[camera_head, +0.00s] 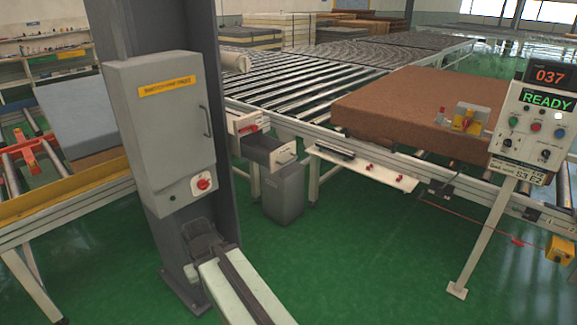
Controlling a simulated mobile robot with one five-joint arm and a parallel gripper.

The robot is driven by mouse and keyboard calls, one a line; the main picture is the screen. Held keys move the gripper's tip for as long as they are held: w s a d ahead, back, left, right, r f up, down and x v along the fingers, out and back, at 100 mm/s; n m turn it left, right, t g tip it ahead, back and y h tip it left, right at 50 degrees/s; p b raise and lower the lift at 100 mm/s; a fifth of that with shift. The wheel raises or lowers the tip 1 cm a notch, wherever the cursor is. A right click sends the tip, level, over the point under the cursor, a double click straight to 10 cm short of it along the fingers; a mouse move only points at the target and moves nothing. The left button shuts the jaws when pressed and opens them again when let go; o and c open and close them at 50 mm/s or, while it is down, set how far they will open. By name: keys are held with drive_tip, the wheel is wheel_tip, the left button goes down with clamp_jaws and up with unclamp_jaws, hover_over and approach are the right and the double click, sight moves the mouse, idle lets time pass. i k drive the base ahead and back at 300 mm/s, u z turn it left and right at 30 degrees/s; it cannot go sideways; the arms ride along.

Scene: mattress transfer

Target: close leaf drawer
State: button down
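A small drawer (268,153) with a dark inside and a pale front stands pulled out under the edge of the roller conveyor, left of centre. A small knob or handle shows on its front. I take it for the leaf drawer; no label on it is readable. Above and left of it is a pale tray-like unit (246,124) with a red part. My pale arm rises from the bottom edge. The dark part at its far end, likely my gripper (204,240), is in front of the grey column's foot, apart from the drawer. Its fingers cannot be made out.
A grey column carries a switch cabinet (165,125) left of the drawer. A grey bin (284,193) stands below the drawer. A brown mattress (410,100) lies on the conveyor at right. A control post (530,125) stands far right. Green floor (370,260) is clear at centre right.

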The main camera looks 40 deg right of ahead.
sight(273, 154)
drive_tip(key=u, duration=0.05)
drive_tip(key=i, duration=0.9)
drive_tip(key=z, duration=0.1)
